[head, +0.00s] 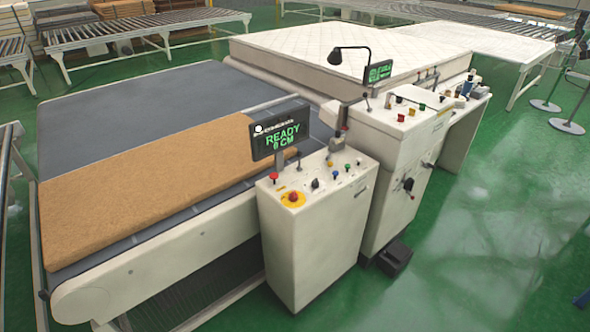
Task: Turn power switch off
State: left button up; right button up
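The near control box (312,245) is a cream cabinet with a sloped top panel. The panel carries a red button on a yellow disc (293,199), a red knob (274,177), a black knob (315,184) and several small coloured controls. Its display (281,132) is lit and reads "READY 0 CM". A second cream cabinet (395,150) behind it has a black rotary handle (408,185) on its front face. I cannot tell which control is the power switch, as labels are too small to read. Neither of my grippers is in view.
A tan slab (140,190) lies on the grey conveyor bed (150,100) at left. A white mattress (330,50) lies behind. A black pedal box (394,258) sits on the floor by the second cabinet. The green floor (480,230) at right is open.

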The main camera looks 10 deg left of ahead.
aim_at(293, 197)
jog(key=i+j+u, duration=0.1)
jog(key=i, duration=0.6)
jog(key=i+j+u, duration=0.1)
jog(key=i+j, duration=0.15)
jog(key=i, duration=0.5)
jog(key=i+j+u, duration=0.1)
jog(key=i, duration=0.6)
